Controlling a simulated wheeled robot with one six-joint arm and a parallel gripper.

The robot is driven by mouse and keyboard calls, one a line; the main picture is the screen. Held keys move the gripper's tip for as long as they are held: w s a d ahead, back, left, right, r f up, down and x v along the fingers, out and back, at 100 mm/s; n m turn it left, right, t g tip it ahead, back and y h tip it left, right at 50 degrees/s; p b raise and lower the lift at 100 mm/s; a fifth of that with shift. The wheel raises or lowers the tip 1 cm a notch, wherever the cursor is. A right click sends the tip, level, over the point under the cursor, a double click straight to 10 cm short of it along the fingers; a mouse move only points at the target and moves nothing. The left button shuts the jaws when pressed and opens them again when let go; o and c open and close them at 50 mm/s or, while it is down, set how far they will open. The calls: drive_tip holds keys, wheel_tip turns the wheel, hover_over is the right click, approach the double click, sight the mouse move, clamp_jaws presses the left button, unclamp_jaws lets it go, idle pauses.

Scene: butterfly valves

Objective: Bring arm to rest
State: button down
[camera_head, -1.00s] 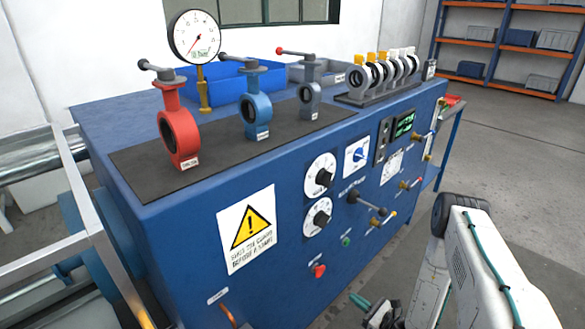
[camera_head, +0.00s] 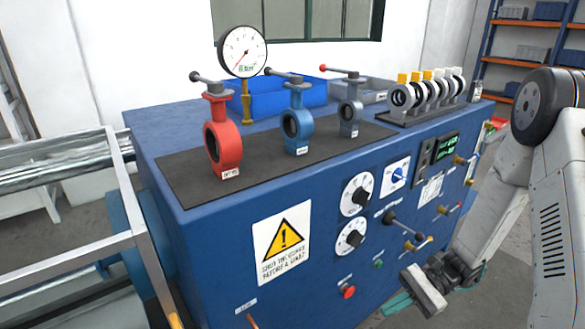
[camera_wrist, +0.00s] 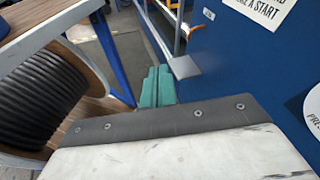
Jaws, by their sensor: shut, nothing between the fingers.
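My gripper (camera_head: 398,303) hangs low at the lower right of the head view, in front of the blue test bench's front panel. My white arm rises behind it along the right edge. In the wrist view my gripper's two green fingers (camera_wrist: 158,88) lie side by side, closed together with nothing between them. The blue test bench (camera_head: 215,268) carries a red valve (camera_head: 223,145), a blue valve (camera_head: 297,125) and a grey valve (camera_head: 350,112) on a dark mat. Each valve has a lever on top. I cannot tell the exact gap between my gripper and the panel.
A round gauge (camera_head: 243,52) stands behind the valves. The panel has dials, a red button (camera_head: 348,291) and protruding handles near my arm. A metal frame (camera_head: 75,255) stands at the left. In the wrist view a black cable reel (camera_wrist: 45,95) is at the left.

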drive_tip(key=s+d+r+n+t+h, duration=0.1)
drive_tip(key=s+r+n+h, duration=0.3)
drive_tip(key=r, duration=0.5)
drive_tip(key=s+d+r+n+t+h, duration=0.1)
drive_tip(key=s+r+n+t+h, duration=0.2)
drive_tip(key=s+r, duration=0.4)
drive_tip(key=s+d+r+n+t+h, duration=0.1)
drive_tip(key=s+r+n+h, duration=0.4)
drive_tip(key=r, duration=0.7)
drive_tip(key=shift+s+d+t+h, duration=0.25)
drive_tip(key=shift+s+t+h, duration=0.4)
drive_tip(key=shift+h, duration=0.35)
idle(0.4)
